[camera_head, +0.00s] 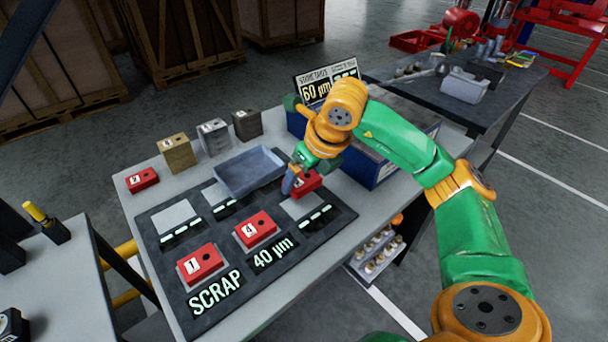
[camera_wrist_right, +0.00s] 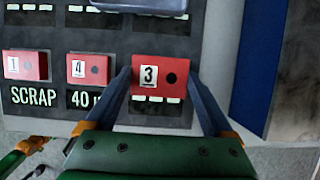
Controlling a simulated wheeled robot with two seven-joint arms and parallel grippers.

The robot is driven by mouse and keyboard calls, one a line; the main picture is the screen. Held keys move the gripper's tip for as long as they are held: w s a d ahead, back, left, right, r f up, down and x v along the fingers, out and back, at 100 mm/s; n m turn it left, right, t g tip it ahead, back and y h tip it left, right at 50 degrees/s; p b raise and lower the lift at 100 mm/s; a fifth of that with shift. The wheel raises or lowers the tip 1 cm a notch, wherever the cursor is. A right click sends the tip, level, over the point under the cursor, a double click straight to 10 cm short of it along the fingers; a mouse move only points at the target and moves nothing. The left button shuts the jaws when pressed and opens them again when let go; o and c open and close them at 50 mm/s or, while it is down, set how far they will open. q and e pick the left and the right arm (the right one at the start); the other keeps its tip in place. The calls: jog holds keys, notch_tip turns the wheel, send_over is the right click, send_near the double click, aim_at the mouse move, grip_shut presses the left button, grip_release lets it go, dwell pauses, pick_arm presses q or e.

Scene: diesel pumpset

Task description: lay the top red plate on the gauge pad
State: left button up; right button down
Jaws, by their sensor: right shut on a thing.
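My right gripper (camera_head: 292,183) is shut on the red plate 3 (camera_wrist_right: 158,77), which shows between its two fingers in the wrist view. In the head view this plate (camera_head: 309,181) is partly hidden by the gripper, over the far right of the dark mat (camera_head: 325,228). It looks larger than plate 4, so it seems raised. A pale square pad (camera_head: 299,206) lies beside and below it; I cannot tell which pad is the gauge pad. A green and orange arm end (camera_wrist_right: 30,147), probably my left gripper, shows small at the lower left; its fingers are unclear.
Red plates 1 (camera_head: 201,263) and 4 (camera_head: 255,230) lie on the mat's SCRAP and 40 µm places. Another red block (camera_head: 142,180) is at the left. A blue-grey tray (camera_head: 249,171), several metal blocks (camera_head: 214,137) and a 60 µm sign (camera_head: 316,90) stand behind.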

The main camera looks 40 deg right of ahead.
jog(key=shift+w+f+b, duration=0.1)
jog(key=shift+f+b, duration=1.6)
jog(key=shift+f, duration=0.45)
jog(key=shift+f, duration=0.1)
jog(key=shift+f+b, duration=0.5)
jog(key=shift+b, duration=0.15)
jog(key=shift+f, duration=0.15)
grip_release()
jog(key=v, duration=0.7)
jog(key=shift+s+r, duration=0.25)
notch_tip(320, 180, up, 6)
jog(key=p, duration=0.6)
send_over(304, 205)
jog(key=s, duration=0.3)
jog(key=shift+d, duration=0.1)
